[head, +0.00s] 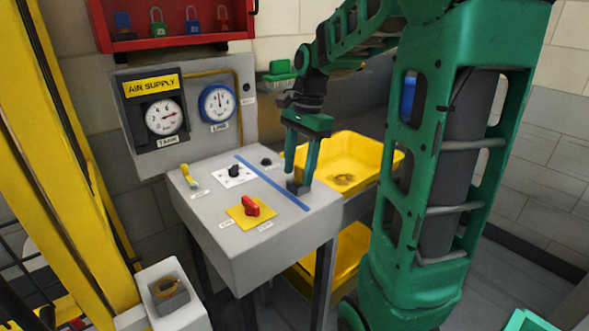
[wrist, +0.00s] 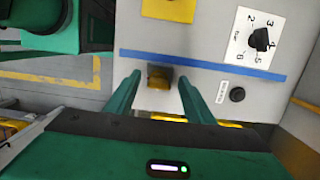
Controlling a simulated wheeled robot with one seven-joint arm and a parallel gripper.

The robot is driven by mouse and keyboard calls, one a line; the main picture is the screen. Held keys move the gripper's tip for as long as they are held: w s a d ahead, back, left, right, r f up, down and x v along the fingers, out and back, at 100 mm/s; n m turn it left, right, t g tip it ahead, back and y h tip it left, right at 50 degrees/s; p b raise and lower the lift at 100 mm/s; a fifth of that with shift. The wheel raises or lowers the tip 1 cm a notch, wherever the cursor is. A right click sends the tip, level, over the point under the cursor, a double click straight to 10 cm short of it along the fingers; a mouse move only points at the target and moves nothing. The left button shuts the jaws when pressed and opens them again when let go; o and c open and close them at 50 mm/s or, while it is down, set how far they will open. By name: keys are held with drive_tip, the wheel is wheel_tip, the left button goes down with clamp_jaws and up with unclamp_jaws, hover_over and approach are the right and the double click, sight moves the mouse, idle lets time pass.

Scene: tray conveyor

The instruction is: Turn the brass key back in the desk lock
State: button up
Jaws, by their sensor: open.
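My gripper (head: 298,178) is open and reaches down to the right side of the grey desk top (head: 275,240). In the wrist view my gripper's two fingers (wrist: 160,82) stand apart on either side of a small brass-coloured piece (wrist: 159,74), which looks like the key. I see a gap at both sides of it. It lies just beyond the blue stripe (wrist: 210,65). In the head view the fingers largely cover that spot, where a dark block shows at the fingertips. I cannot tell the key's turn angle.
The desk also bears a red switch on a yellow plate (head: 240,219), a black dial (head: 234,171), a black button (wrist: 237,94) and a yellow lever (head: 187,177). A yellow bin (head: 365,148) stands behind the gripper. Gauges (head: 164,116) hang on the wall panel.

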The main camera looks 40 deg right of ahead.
drive_tip(key=c, duration=1.1)
drive_tip(key=shift+n, duration=1.5)
drive_tip(key=shift+w+n+g, duration=0.1)
drive_tip(key=shift+n+g, duration=0.2)
drive_tip(key=shift+n, duration=1.2)
